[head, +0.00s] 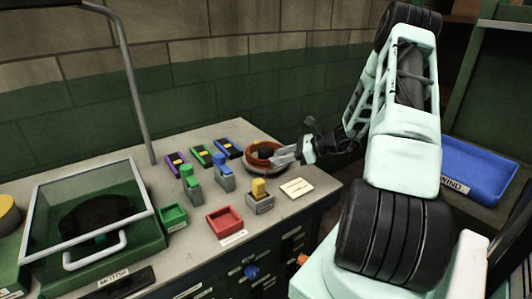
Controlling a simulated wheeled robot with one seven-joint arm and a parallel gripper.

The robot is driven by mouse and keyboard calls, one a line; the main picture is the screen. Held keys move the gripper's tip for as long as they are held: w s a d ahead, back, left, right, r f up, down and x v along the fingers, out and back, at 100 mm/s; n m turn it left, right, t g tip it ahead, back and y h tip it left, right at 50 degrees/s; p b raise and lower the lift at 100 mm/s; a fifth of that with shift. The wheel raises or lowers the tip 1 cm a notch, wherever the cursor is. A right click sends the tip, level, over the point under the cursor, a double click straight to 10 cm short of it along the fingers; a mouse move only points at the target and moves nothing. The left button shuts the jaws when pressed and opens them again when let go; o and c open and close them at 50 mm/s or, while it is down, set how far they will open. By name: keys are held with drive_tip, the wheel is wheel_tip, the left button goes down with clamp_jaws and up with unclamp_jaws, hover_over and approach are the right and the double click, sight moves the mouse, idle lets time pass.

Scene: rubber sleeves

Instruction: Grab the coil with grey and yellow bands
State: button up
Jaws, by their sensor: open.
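My gripper (286,154) reaches in from the right, low over the bench, with its open jaws at the right side of a reddish-brown ring-shaped coil (262,147). The jaws overlap the coil's right rim in the picture. I cannot tell whether they touch it. The coil sits in or on a round dark base. Grey and yellow bands cannot be made out on it.
Purple (177,163), green (201,154) and blue (228,147) blocks lie behind. Green and blue upright pieces (222,177), a green tray (173,217) and a red tray (224,220) stand nearby. A glass-lidded box (142,240) is left; a blue bin (478,178) is right.

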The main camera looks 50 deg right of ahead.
sight(265, 160)
drive_tip(key=shift+p+x, duration=0.9)
drive_tip(key=shift+x, duration=2.2)
drive_tip(key=shift+d, duration=0.2)
clamp_jaws()
drive_tip(key=shift+d+f, duration=0.1)
